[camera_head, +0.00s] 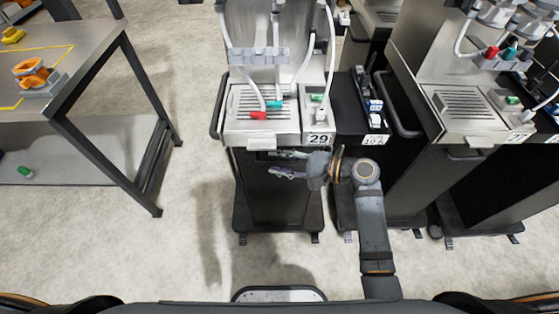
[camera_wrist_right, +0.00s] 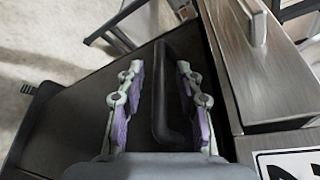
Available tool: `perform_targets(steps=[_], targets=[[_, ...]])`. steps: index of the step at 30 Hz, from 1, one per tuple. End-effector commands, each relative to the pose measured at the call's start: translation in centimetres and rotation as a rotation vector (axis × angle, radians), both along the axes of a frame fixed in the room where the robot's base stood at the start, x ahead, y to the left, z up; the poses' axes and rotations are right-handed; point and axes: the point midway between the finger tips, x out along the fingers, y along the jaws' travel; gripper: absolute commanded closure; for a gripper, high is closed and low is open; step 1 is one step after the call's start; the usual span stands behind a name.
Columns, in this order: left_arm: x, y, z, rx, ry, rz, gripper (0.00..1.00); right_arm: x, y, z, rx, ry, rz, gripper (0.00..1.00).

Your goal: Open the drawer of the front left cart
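The front left cart (camera_head: 285,200) has a steel top and a dark front, with a label reading 29. My right gripper (camera_head: 275,164) reaches in front of its dark front, just below the steel top. In the right wrist view, a black bar handle (camera_wrist_right: 160,90) on the dark panel lies between the two fingers of my right gripper (camera_wrist_right: 158,88). The fingers are apart, one on each side of the handle, with gaps visible; whether the handle is deep between them I cannot tell. The drawer looks shut, though my gripper partly covers it. My left gripper is not in view.
A steel table (camera_head: 90,60) with orange parts stands at the left. Another dark cart (camera_head: 380,185) stands close on the right, and a further steel-topped cart (camera_head: 470,110) beyond it. The floor (camera_head: 130,250) before the front left cart is clear.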

Motion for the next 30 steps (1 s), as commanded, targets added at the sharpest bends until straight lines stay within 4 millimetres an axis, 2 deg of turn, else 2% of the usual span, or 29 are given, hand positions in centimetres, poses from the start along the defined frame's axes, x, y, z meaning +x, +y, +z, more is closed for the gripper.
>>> perform_targets(steps=[8,15,16,30], targets=[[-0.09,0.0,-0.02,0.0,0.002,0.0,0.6,0.05,0.17,-0.05,0.0,-0.001,0.0,0.66],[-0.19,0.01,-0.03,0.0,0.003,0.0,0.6,0.03,0.14,-0.06,0.0,-0.001,0.0,0.98],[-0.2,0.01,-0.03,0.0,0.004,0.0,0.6,0.03,0.14,-0.06,0.0,-0.001,0.0,1.0],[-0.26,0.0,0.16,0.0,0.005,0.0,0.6,-0.13,0.13,-0.01,-0.001,0.0,0.001,1.0]])
